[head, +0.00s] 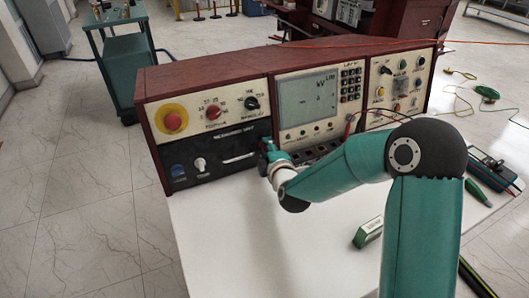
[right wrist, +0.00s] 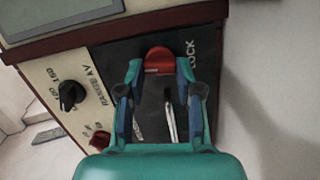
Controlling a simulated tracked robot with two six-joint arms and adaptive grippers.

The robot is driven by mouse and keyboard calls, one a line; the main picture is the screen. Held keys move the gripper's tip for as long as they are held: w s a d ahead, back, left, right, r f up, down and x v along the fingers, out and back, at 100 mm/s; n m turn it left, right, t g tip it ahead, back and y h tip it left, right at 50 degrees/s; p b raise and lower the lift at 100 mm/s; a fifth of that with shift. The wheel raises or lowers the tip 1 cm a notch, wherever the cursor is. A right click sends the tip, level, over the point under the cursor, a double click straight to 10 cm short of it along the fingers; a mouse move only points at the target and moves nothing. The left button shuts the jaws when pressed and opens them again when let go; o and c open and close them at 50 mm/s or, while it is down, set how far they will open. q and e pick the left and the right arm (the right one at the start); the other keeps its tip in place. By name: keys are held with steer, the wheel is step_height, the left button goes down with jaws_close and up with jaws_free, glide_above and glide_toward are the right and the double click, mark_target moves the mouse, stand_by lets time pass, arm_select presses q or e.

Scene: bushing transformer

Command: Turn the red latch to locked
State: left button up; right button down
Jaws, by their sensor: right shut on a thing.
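The red latch (right wrist: 158,56) shows in the right wrist view on the dark panel, beside the white word LOCK. My right gripper (right wrist: 159,70) has its two fingers on either side of the latch and is shut on it. In the head view my right gripper (head: 268,155) is at the front of the instrument console (head: 215,73), at the right end of its black lower panel (head: 232,157). The latch is mostly hidden there by the gripper. The exact angle of the latch is hard to tell. My left gripper is not in view.
A red emergency button (head: 173,121) on a yellow disc, knobs and a grey screen (head: 308,98) are on the console. Thin cables hang at its right. The white table (head: 220,235) is mostly clear, with a green-white box (head: 368,232) and a meter (head: 494,170) at the right.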

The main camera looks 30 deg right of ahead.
steer(key=shift+a+f+n, duration=0.2)
steer(key=shift+n, duration=0.7)
steer(key=shift+f, duration=0.1)
steer(key=c, duration=1)
jaws_free()
steer(key=shift+c, duration=0.2)
steer(key=shift+d, duration=0.1)
steer(key=v, duration=0.7)
steer(key=shift+s, duration=0.3)
